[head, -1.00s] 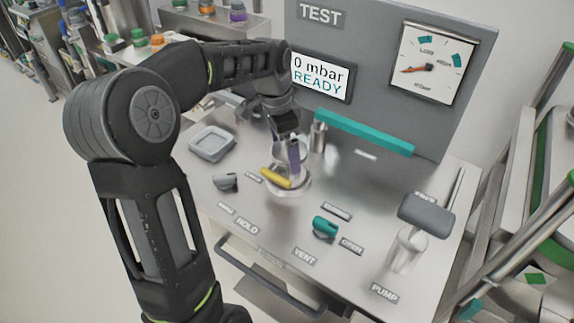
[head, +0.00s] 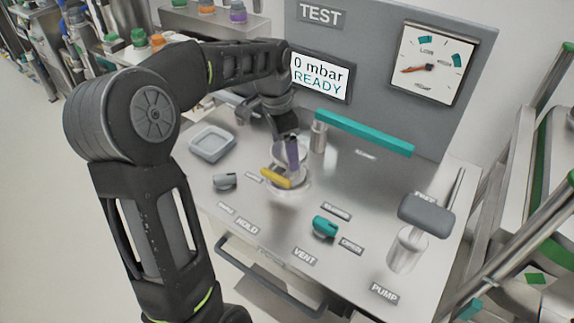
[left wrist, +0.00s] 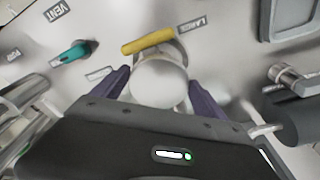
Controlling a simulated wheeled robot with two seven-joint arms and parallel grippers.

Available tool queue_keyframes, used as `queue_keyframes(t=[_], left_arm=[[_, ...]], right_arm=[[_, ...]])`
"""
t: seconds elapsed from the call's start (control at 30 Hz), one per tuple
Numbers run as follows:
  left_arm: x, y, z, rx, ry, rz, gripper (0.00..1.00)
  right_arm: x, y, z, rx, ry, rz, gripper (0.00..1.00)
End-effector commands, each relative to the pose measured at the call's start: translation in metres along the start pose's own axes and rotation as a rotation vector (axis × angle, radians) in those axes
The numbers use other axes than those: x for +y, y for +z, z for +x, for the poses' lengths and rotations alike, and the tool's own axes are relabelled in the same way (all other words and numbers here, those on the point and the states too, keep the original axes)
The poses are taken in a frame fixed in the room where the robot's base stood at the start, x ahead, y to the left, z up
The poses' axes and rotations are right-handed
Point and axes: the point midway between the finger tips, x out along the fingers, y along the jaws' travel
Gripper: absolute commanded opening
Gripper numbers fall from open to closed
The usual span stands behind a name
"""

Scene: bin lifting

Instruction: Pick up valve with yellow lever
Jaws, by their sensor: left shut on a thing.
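The valve is a round silvery metal body (left wrist: 160,82) with a yellow lever (head: 276,178). It stands at a round metal seat (head: 294,190) near the middle of the bench; whether it is clear of the seat cannot be told. In the left wrist view the yellow lever (left wrist: 148,42) lies just beyond the body. My left gripper (head: 291,153) reaches down from behind the valve. Its purple fingers (left wrist: 158,88) flank the metal body and are shut on it. The fingers partly hide the body in the head view. My right gripper is not in view.
A teal knob (head: 325,227) is at front right, a grey knob (head: 225,181) at left. A grey tray (head: 212,143) lies at back left. A pump handle (head: 427,214) stands at right. A metal post (head: 319,137) and teal bar (head: 364,132) are behind.

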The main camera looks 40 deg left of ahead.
Motion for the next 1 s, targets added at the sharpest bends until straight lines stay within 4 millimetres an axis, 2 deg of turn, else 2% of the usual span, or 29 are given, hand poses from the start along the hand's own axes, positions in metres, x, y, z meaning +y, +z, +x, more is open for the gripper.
queue_keyframes(t=[0.1,0.47,0.67,1.0], left_arm=[[0.0,0.0,0.0,0.0,0.0,0.0,0.11],[-0.001,-0.002,-0.007,0.004,-0.004,0.0,0.1],[-0.001,-0.005,-0.03,0.006,-0.006,0.001,0.1],[-0.001,-0.012,-0.088,0.005,-0.004,0.001,0.1]], right_arm=[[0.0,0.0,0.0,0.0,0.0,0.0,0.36],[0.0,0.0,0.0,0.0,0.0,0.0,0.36],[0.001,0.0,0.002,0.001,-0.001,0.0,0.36],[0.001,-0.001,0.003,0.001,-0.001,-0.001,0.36]])
